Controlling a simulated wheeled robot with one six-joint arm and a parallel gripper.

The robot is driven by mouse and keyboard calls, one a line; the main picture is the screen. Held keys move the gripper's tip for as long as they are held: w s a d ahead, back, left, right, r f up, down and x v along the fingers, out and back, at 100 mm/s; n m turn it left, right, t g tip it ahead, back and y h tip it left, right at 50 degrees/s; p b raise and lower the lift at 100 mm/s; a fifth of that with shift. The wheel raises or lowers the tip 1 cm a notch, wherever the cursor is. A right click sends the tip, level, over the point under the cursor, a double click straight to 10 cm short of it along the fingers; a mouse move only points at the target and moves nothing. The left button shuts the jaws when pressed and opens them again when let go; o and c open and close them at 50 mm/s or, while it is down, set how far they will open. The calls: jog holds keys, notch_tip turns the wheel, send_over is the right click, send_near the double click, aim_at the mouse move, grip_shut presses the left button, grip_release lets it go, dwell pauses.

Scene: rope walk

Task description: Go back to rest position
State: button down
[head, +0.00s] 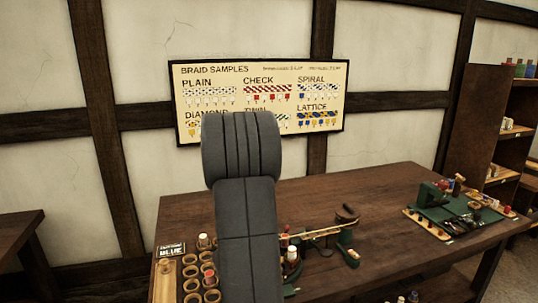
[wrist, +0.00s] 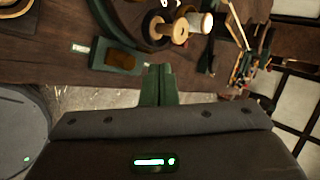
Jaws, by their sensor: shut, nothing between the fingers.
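My gripper (wrist: 159,72) shows in the wrist view with its two green fingers together. It is shut and empty, near the front edge of the wooden table. In the head view my grey arm stands up in the middle and hides part of the table and wall; the gripper itself does not show there.
The dark wooden table (head: 390,232) carries a rack of round cups (head: 190,271) at left, a green winding device (head: 346,246) in the middle and a green mat with tools (head: 462,215) at right. A braid sample board (head: 215,70) hangs behind. Shelves (head: 505,130) stand at right.

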aim_at(290, 264)
jog(key=p+v, duration=0.1)
jog(key=v, duration=0.5)
jog(key=b+x, duration=0.2)
jog(key=x, duration=0.8)
jog(key=shift+d+f, duration=0.15)
jog(key=shift+f, duration=0.05)
jog(key=w, duration=0.1)
jog(key=w+d, duration=0.2)
jog(key=shift+w+r, duration=0.2)
jog(key=shift+r, duration=0.2)
jog(key=shift+a+m+g+p, duration=0.2)
jog(key=shift+m+g+p, duration=0.1)
jog(key=shift+p, duration=0.35)
jog(key=shift+s+a+h+p, duration=0.25)
jog(key=shift+s+h+p, duration=0.05)
jog(key=shift+s, duration=0.05)
jog(key=shift+s+a+f+m+g+p, duration=0.1)
jog(key=shift+a+f+m+g+p, duration=0.15)
jog(key=shift+m+p, duration=0.3)
jog(key=shift+r, duration=0.1)
jog(key=shift+d, duration=0.15)
